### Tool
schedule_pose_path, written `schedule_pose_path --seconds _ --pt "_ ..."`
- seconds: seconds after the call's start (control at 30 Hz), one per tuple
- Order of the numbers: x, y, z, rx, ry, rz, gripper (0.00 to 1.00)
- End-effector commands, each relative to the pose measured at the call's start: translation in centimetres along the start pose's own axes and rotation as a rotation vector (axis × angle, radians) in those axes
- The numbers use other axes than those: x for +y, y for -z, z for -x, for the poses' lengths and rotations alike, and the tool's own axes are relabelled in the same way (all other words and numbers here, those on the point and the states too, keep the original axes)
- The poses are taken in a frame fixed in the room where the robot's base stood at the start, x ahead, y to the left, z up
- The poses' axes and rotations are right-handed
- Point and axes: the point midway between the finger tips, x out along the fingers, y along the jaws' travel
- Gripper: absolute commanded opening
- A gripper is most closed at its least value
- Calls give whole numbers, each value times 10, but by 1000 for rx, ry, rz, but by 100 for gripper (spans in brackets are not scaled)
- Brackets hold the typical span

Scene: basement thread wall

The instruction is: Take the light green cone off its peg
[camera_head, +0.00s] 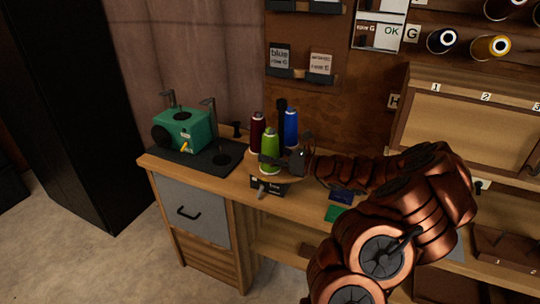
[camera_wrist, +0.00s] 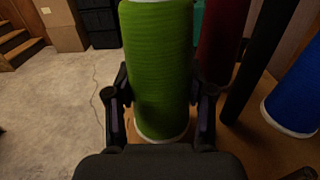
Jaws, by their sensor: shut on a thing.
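The light green cone (camera_head: 269,152) stands upright at the front of a group of thread cones on the bench. My gripper (camera_wrist: 160,112) is shut on the cone, with one finger on each side of its lower part, as the wrist view shows. The cone (camera_wrist: 158,60) fills the middle of that view, and its white bottom rim shows below the fingers. The peg is hidden inside the cone. I cannot tell whether the rim touches the stand. In the head view my gripper (camera_head: 280,160) reaches in from the right.
A dark red cone (camera_head: 257,132) and a blue cone (camera_head: 291,128) stand close behind, with a dark post (camera_head: 282,116) between them. A green machine (camera_head: 185,129) sits at left on a dark base. Blue (camera_head: 341,196) and green (camera_head: 335,213) flat pieces lie on the bench.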

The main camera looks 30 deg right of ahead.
Motion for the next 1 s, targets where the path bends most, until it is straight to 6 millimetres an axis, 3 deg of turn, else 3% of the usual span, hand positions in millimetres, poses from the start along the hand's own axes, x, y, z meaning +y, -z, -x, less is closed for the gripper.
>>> schedule_pose_path --seconds 0.6,1.0 --pt "0 -87 0 0 0 5 14" --pt "0 -96 0 0 0 1 14"
